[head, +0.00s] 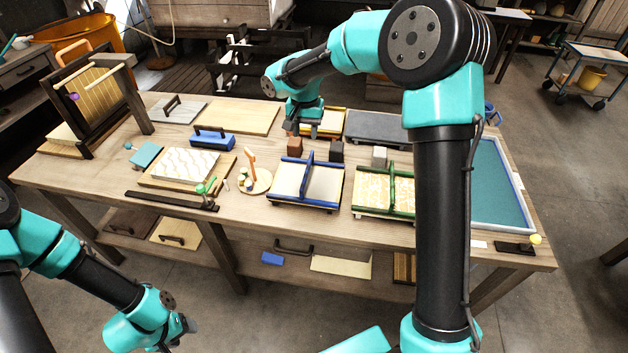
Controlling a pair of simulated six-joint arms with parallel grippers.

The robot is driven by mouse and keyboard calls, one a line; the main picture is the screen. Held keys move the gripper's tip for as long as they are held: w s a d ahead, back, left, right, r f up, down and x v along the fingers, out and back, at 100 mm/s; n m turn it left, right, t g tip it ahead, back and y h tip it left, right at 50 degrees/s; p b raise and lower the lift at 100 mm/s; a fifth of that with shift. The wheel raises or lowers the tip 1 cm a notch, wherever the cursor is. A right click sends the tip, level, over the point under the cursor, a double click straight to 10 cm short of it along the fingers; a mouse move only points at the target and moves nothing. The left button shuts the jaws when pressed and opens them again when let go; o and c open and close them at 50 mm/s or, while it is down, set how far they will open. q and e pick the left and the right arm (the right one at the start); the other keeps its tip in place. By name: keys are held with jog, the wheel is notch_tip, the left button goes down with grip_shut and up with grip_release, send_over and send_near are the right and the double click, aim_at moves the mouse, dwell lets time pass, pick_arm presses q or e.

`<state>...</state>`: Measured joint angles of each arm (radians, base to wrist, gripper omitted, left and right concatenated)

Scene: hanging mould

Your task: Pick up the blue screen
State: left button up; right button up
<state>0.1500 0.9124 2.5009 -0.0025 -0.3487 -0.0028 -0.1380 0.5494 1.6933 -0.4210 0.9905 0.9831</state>
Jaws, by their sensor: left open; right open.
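The blue screen (325,188) is a flat pale panel in a blue frame with a raised blue bar across its middle. It lies at the front middle of the wooden table (100,168). My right gripper (303,131) is open and points down behind the blue screen, close to a yellow-framed screen (334,120); I cannot tell whether it touches anything. My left gripper (186,330) is open and empty, low in front of the table, far to the left of the blue screen.
A green-framed screen (372,189) lies right of the blue screen, partly behind my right arm. Brown (294,146), black (336,151) and pale (379,157) blocks stand behind them. A round wooden stand (259,184) is close on the left.

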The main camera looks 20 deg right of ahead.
aim_at(307, 169)
jog(key=shift+a+f, duration=0.1)
jog(key=shift+f, duration=0.05)
notch_tip(307, 169, down, 12)
jog(key=shift+f, duration=0.1)
dwell(0.6)
jog(key=shift+s+f, duration=0.2)
jog(key=shift+f, duration=2.4)
grip_shut()
